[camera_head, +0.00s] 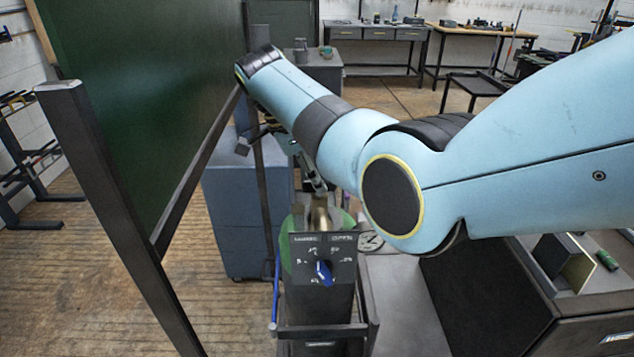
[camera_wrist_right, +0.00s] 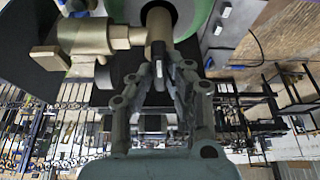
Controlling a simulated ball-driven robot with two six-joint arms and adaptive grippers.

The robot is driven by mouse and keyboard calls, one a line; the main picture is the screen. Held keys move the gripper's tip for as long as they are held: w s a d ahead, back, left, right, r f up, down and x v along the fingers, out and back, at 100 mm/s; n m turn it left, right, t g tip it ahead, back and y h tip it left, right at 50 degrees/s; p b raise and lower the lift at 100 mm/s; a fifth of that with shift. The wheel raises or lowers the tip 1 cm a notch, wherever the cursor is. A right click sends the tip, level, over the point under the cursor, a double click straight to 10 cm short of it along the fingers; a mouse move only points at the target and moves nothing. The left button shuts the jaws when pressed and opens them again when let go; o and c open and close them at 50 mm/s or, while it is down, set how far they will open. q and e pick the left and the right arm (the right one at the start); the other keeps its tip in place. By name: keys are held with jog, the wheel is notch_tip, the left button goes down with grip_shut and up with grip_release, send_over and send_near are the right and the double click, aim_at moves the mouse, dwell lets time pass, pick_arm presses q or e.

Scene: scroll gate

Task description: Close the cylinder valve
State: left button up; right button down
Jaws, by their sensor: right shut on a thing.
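The green gas cylinder (camera_head: 286,243) stands upright in a cart behind a dark panel, and its brass valve (camera_head: 320,216) shows at its top. In the right wrist view the brass valve body (camera_wrist_right: 90,36) points left, with a round brass stem (camera_wrist_right: 159,28) beside it above the fingers. My right gripper (camera_head: 318,186) reaches down to the valve from above, partly hidden by my arm. In the wrist view its fingers (camera_wrist_right: 168,76) are close together on a small part of the valve at the stem; the gripped part is mostly hidden. My left gripper is not in view.
The dark panel (camera_head: 325,262) has a blue knob (camera_head: 324,272) and markings. A pressure gauge (camera_head: 370,241) is right of the cylinder. A large green board (camera_head: 150,90) on a dark frame stands at left. A grey-blue cabinet (camera_head: 235,215) stands behind.

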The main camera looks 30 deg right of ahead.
jog(key=shift+f+m, duration=0.1)
jog(key=shift+m, duration=0.4)
jog(key=c, duration=1.3)
grip_release()
jog(key=shift+c, duration=0.2)
